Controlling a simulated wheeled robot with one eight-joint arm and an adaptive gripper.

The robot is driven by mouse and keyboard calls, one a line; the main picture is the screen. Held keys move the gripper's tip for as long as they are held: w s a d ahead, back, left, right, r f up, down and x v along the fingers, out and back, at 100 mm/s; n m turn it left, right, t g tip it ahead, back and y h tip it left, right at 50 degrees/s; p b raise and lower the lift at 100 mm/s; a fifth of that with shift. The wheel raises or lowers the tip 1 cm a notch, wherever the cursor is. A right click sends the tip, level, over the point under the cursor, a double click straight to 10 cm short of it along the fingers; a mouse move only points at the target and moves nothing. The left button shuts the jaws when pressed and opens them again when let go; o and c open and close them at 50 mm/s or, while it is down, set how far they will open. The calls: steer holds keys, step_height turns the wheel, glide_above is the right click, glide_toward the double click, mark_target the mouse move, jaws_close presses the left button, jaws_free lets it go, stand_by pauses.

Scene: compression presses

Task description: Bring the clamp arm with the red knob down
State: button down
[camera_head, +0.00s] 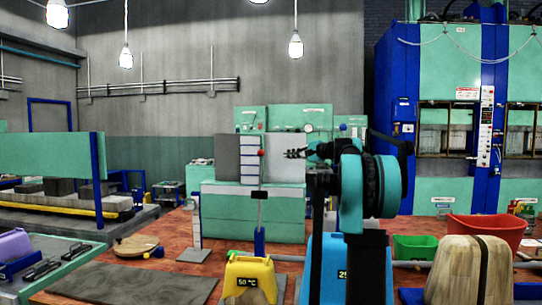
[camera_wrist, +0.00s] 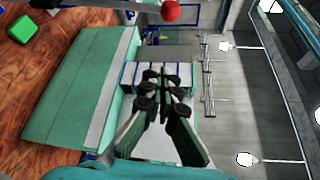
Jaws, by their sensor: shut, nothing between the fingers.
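The clamp arm (camera_head: 261,205) stands upright, a thin dark rod with a black block partway up and a blue part at its foot. Its red knob (camera_head: 261,153) is at the top. The knob also shows at the top edge of the wrist view (camera_wrist: 170,11), beside a grey bar. My gripper (camera_head: 290,153) is at about the knob's height in the head view, a little to its right, with a gap between them in the picture. In the wrist view, its dark fingers (camera_wrist: 163,82) are together and empty, apart from the knob. The clamp's foot is partly hidden behind a yellow block.
A yellow block marked 50 °C (camera_head: 250,280) and a blue block (camera_head: 342,268) stand in front. A green bin (camera_head: 415,247) and a red bin (camera_head: 485,230) are at right. A grey-based stand (camera_head: 195,254) is left of the clamp. A green-and-white cabinet (camera_head: 252,210) stands behind.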

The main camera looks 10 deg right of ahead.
steer(key=w+a, duration=0.3)
steer(key=a, duration=0.5)
steer(key=shift+w+a, duration=0.25)
steer(key=shift+a, duration=0.1)
steer(key=shift+f, duration=0.1)
